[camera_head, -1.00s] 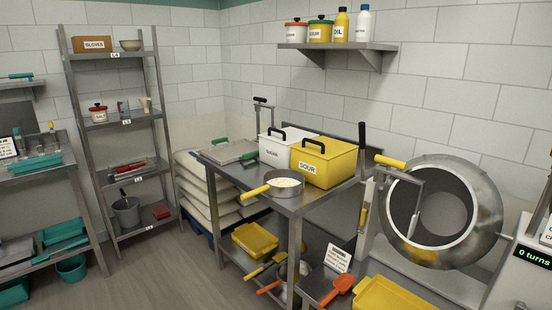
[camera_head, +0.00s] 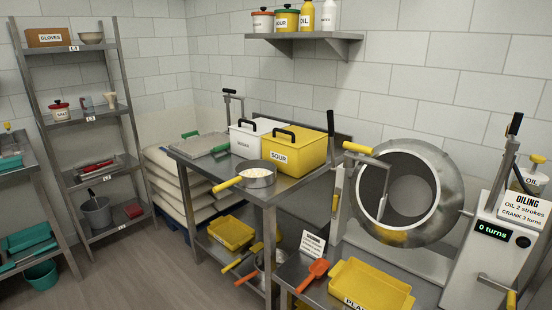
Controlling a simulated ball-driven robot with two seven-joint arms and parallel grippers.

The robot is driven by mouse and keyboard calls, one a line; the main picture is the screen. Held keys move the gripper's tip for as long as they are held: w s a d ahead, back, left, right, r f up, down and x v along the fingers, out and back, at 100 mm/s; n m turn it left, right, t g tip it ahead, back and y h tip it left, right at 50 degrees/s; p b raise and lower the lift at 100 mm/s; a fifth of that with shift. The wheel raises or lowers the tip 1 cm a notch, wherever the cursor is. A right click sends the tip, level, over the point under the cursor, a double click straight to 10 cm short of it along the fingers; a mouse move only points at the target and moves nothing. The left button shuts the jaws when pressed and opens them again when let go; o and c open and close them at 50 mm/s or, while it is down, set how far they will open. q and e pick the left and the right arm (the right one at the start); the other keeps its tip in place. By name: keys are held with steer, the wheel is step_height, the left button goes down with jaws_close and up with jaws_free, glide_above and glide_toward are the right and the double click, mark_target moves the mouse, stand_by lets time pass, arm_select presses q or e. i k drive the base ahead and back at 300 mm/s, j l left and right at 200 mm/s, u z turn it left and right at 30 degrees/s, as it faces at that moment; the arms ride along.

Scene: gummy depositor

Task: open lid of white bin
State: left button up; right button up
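The white bin (camera_head: 244,143) stands on the metal table (camera_head: 287,190), marked with a label that seems to read SUGAR. Its lid (camera_head: 262,124) is on, with a black handle on top. The yellow bin (camera_head: 307,153), labelled SOUR, stands beside it to the right and partly hides it. The yellow bin's lid is also on, with a black handle. Neither of my grippers shows in the head view.
A pan with a yellow handle (camera_head: 259,175) holding pale contents sits in front of the bins. A flat metal tray with green handles (camera_head: 205,145) lies to their left. A drum machine (camera_head: 408,194) stands right. Bare floor lies front left.

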mark_target(258, 126)
steer(key=z, duration=0.4)
steer(key=i+j+z, duration=0.5)
steer(key=j, duration=0.2)
steer(key=j+z, duration=0.3)
steer(key=i+j, duration=0.05)
steer(key=j, duration=0.05)
